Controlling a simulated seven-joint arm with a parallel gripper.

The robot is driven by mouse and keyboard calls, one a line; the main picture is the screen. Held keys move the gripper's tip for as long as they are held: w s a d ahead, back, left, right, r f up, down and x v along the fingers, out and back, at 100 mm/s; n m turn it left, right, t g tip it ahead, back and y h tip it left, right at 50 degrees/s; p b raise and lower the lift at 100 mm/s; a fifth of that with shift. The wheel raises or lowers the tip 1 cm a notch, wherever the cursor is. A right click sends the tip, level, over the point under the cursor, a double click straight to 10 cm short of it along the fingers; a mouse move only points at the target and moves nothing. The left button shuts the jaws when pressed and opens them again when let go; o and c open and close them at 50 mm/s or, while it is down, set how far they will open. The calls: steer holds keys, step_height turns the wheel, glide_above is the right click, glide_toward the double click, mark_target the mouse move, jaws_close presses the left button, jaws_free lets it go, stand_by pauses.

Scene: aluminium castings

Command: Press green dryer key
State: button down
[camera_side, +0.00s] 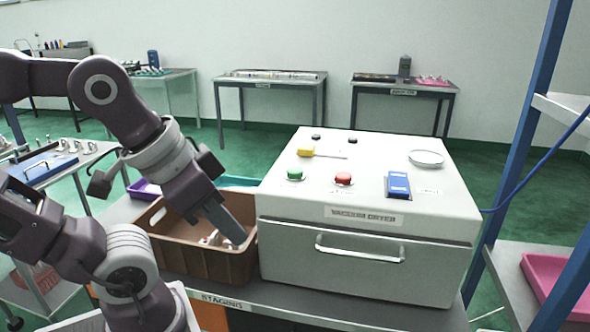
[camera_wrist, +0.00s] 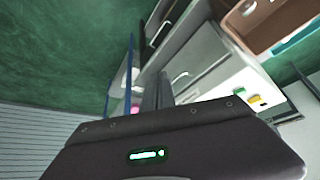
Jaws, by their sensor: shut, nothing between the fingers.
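The vacuum dryer (camera_side: 365,215) is a white box with a front drawer handle and a sloped top. Its green key (camera_side: 295,175) is a round button near the front left of the top, left of a red button (camera_side: 343,178). My gripper (camera_side: 234,234) is shut and empty, pointing down over the brown bin, left of the dryer and apart from the green key. In the wrist view the shut fingers (camera_wrist: 157,92) stand before the dryer (camera_wrist: 212,68); its keys are small and blurred at the right.
The brown bin (camera_side: 165,247) with parts inside stands against the dryer's left side. A blue switch (camera_side: 398,184), a yellow piece (camera_side: 306,152) and a round lid (camera_side: 426,158) are on the dryer top. A blue rack post (camera_side: 515,150) stands at the right.

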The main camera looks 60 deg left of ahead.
stand_by(0.8)
steer(key=w+r+n+h, duration=0.1)
steer(key=w+r+n, duration=0.2)
steer(key=w+n, duration=0.45)
step_height(320, 180, up, 2)
steer(key=n+t, duration=0.3)
steer(key=n, duration=1.5)
glide_above(291, 170)
steer(key=shift+r, duration=0.1)
steer(key=shift+d, duration=0.1)
steer(key=shift+f, duration=4.4)
steer(key=shift+f, duration=0.1)
steer(key=shift+f, duration=0.3)
